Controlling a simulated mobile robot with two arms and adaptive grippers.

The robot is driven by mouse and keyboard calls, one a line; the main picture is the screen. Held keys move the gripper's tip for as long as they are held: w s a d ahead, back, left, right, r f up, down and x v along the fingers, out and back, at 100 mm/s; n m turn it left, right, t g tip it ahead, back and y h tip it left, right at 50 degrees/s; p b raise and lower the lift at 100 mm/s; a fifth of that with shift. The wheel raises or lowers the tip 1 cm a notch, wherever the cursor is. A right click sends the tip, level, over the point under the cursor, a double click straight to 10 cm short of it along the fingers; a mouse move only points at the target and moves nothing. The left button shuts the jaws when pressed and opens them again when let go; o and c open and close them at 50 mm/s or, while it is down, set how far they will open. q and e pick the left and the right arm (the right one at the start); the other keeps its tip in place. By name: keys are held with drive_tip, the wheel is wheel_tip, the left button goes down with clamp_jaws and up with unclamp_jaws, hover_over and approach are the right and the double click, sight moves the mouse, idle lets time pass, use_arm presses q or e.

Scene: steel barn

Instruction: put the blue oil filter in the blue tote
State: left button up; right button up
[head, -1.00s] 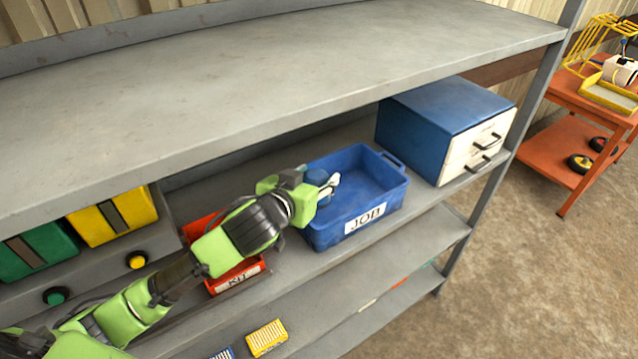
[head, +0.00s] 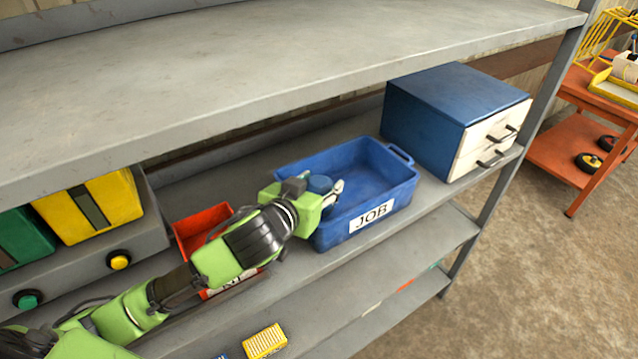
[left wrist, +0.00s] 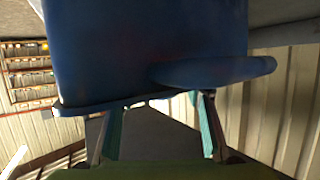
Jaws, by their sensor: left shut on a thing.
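The blue tote (head: 398,200), labelled JOB, stands on the middle shelf in the head view. My left gripper (head: 327,190) is over the tote's left part. How far the filter is above the tote floor cannot be told. My right gripper is not in view.
A red bin (head: 203,222) stands left of the tote, partly behind my left arm. A blue cabinet with white drawers (head: 450,118) stands right of the tote. The upper shelf board (head: 270,70) spans above. The tote's right part is empty.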

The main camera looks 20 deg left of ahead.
use_arm(q)
drive_tip(key=shift+w+a+f, duration=0.1)
drive_tip(key=shift+w+f, duration=0.05)
drive_tip(key=shift+f, duration=0.4)
drive_tip(key=o, duration=1.3)
drive_tip(key=shift+c, duration=0.2)
drive_tip(key=shift+r, duration=0.8)
drive_tip(key=v, duration=0.2)
drive_tip(key=b+v, duration=0.1)
drive_tip(key=v, duration=0.1)
drive_tip(key=shift+s+f, duration=0.1)
drive_tip(key=shift+s, duration=0.35)
drive_tip(key=shift+s+r+p, duration=0.55)
drive_tip(key=shift+s+r, duration=0.05)
drive_tip(key=shift+s, duration=0.25)
drive_tip(key=p, duration=0.7)
approach(314, 188)
drive_tip(key=shift+w, duration=0.4)
